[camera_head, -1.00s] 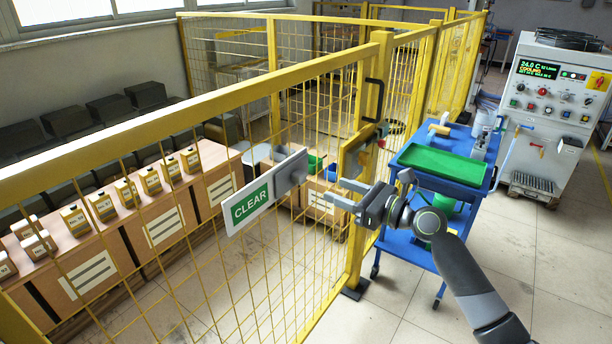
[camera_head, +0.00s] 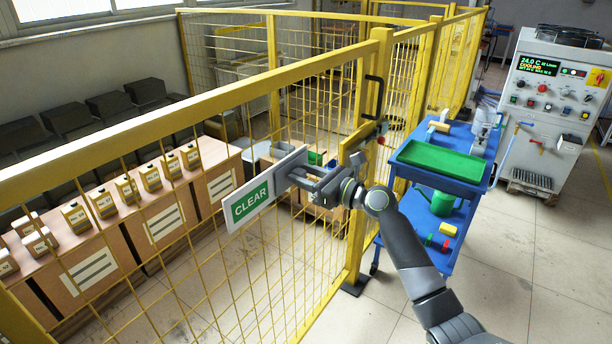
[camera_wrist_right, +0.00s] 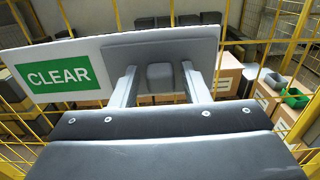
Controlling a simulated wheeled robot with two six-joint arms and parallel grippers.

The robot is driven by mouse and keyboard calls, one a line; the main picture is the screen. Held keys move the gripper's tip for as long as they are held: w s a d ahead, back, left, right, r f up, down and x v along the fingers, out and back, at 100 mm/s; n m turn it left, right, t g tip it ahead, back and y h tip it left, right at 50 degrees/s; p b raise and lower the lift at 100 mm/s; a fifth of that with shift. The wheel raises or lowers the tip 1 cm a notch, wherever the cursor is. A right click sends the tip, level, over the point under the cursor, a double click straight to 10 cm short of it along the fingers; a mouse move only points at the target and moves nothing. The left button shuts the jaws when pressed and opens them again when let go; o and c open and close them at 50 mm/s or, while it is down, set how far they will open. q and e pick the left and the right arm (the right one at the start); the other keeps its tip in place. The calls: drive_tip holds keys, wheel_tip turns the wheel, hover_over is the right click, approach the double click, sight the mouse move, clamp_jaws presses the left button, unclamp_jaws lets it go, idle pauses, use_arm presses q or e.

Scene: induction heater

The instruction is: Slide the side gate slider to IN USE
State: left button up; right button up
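The side gate slider is a plate on the yellow mesh fence; its white part shows a green CLEAR label (camera_head: 250,202), also large in the right wrist view (camera_wrist_right: 59,74). A grey sliding cover (camera_wrist_right: 190,47) with a small block-like knob (camera_wrist_right: 160,76) sits at the plate's right. My right gripper (camera_head: 298,178) reaches the cover from the right. In the right wrist view its two fingers (camera_wrist_right: 158,86) stand apart on either side of the knob, with gaps visible. The words IN USE are not visible. My left gripper is in neither view.
The yellow gate post (camera_head: 376,110) with a black handle (camera_head: 373,90) stands right behind my right arm. A blue cart (camera_head: 478,190) with a green tray (camera_head: 442,160) stands to the right. Boxes on wooden cabinets (camera_head: 208,160) lie behind the mesh. Floor at the lower right is clear.

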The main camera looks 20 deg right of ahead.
clamp_jaws()
drive_tip(key=shift+s+a+r+p, duration=0.1)
drive_tip(key=shift+s+a+p, duration=0.05)
drive_tip(key=shift+p, duration=0.2)
drive_tip(key=s+a+p, duration=0.2)
drive_tip(key=p, duration=0.1)
drive_tip(key=s+a+p, duration=0.2)
drive_tip(key=a+p, duration=0.1)
drive_tip(key=shift+s+a+r+p, duration=0.1)
drive_tip(key=shift+s+a+p, duration=0.05)
drive_tip(key=shift+a+p, duration=0.15)
drive_tip(key=s+a+p, duration=0.4)
drive_tip(key=a, duration=0.1)
drive_tip(key=shift+s+a+f, duration=0.15)
drive_tip(key=shift+f, duration=0.2)
